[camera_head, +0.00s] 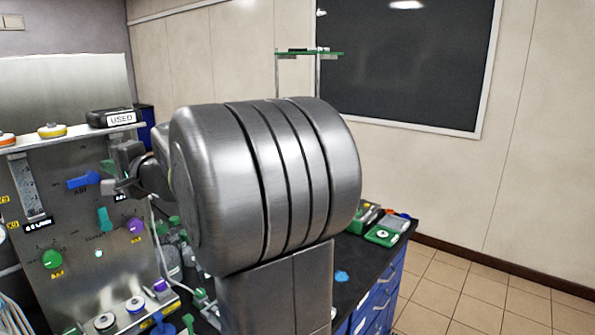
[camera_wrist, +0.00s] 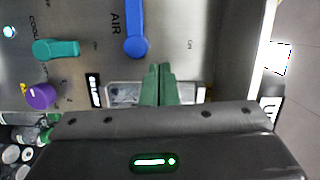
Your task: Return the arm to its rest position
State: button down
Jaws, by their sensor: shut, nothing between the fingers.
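My gripper (camera_wrist: 158,78) has green fingers, which lie together with nothing between them in the wrist view. They are in front of the steel control panel, beside the blue air lever (camera_wrist: 136,35). In the head view my arm reaches left toward the panel (camera_head: 70,222), and its large grey joint fills the middle of the picture. The blue lever (camera_head: 84,180) shows just left of the gripper there. Whether the fingers touch the panel cannot be told. My arm hides part of the bench and the panel's right side.
A teal lever (camera_wrist: 56,48) and a purple knob (camera_wrist: 40,95) stick out nearby. A black box marked USED (camera_head: 111,118) sits on the panel's top ledge. Green devices (camera_head: 382,235) lie on the dark bench at right. The tiled floor (camera_head: 470,290) is clear.

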jog(key=b+v, duration=0.2)
jog(key=v, duration=0.4)
jog(key=shift+d+r+m, duration=0.3)
jog(key=shift+m, duration=0.1)
jog(key=shift+f, duration=0.1)
